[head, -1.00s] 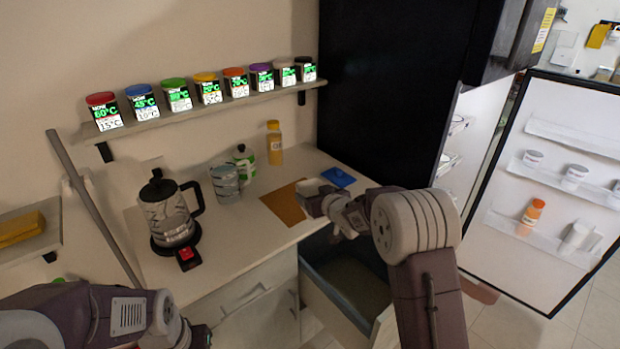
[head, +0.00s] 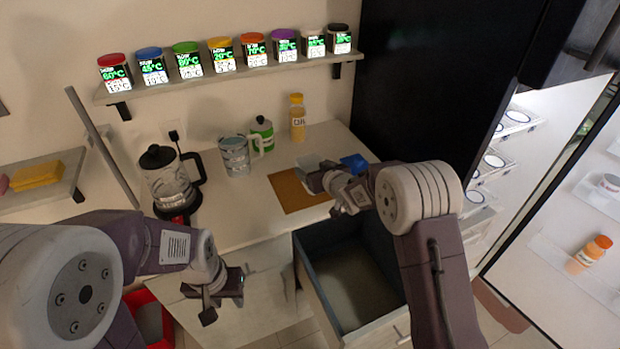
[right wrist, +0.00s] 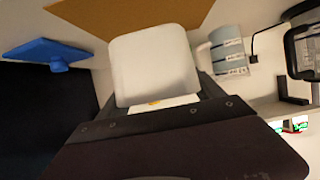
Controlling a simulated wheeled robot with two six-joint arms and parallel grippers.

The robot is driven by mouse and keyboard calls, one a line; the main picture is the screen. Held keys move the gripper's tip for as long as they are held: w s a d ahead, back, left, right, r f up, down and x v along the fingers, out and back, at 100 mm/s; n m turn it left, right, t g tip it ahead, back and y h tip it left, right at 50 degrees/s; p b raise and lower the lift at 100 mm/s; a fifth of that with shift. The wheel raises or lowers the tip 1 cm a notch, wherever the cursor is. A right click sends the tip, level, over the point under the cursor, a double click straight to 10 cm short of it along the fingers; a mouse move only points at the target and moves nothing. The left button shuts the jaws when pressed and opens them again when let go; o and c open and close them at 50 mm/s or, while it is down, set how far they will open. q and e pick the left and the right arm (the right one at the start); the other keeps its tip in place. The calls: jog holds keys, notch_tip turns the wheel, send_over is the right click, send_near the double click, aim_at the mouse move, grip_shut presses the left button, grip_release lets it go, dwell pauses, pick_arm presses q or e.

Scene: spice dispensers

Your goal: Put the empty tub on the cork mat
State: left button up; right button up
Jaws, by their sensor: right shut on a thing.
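The white empty tub (head: 307,162) shows partly behind my right gripper (head: 318,182), at the back right part of the brown cork mat (head: 289,194). In the right wrist view the tub (right wrist: 152,62) sits between the fingers of my right gripper (right wrist: 155,98), which is shut on it. The cork mat (right wrist: 130,14) lies just past the tub there; I cannot tell whether the tub touches it. My left gripper (head: 219,298) hangs empty in front of the counter, away from the tub; its finger gap is unclear.
A blue lid-like piece (head: 354,162) lies right of the tub. An open drawer (head: 310,285) juts out below my right arm.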

aim_at(305, 164)
jog(key=x, duration=0.3)
jog(key=shift+s+a+f, duration=0.15)
jog(key=shift+a, duration=0.05)
notch_tip(305, 164, down, 4)
jog(key=shift+f, duration=0.1)
jog(key=shift+s+f, duration=0.1)
jog(key=o, duration=1.7)
